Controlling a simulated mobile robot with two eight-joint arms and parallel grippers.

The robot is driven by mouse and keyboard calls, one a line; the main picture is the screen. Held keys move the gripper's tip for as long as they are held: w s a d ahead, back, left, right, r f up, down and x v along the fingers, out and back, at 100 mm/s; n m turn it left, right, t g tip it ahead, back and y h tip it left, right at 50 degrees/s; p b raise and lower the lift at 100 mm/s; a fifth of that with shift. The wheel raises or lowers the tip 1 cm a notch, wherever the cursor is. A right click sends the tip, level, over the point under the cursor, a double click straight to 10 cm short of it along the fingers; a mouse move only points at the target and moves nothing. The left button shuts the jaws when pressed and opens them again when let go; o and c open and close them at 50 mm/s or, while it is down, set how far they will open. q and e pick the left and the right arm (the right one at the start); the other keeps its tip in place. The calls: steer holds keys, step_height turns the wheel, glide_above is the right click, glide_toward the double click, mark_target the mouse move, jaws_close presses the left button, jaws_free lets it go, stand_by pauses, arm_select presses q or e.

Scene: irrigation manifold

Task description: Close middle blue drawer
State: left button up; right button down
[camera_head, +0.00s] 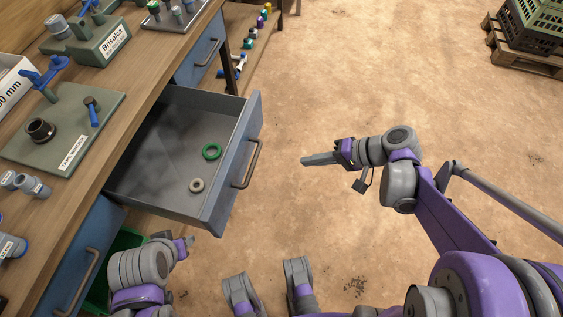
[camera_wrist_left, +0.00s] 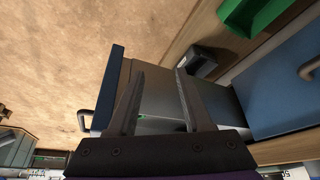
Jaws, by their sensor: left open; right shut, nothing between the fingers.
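The middle blue drawer (camera_head: 226,180) is pulled far out of the workbench. Its grey handle (camera_head: 247,165) faces right in the head view.
Closed blue drawers flank it, the far one (camera_head: 200,52) and the near one (camera_head: 78,255). A green bin (camera_wrist_left: 258,15) is below the bench. The wooden bench top (camera_head: 150,75) holds labelled fittings. The floor (camera_head: 350,80) right of the drawer is clear.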

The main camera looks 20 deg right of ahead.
steer(key=w+a+f+b, duration=0.1)
steer(key=w+a+f, duration=0.1)
steer(key=a, duration=0.3)
steer(key=w+a+f+b, duration=0.1)
steer(key=w+a+f, duration=0.2)
steer(key=a, duration=0.2)
steer(key=shift+w, duration=0.35)
steer(key=shift+a, duration=0.2)
glide_above(179, 152)
steer(key=shift+s+d+b, duration=0.1)
steer(key=shift+b, duration=0.2)
steer(key=shift+a+r, duration=0.15)
steer(key=shift+a, duration=0.1)
steer(key=shift+w, duration=0.2)
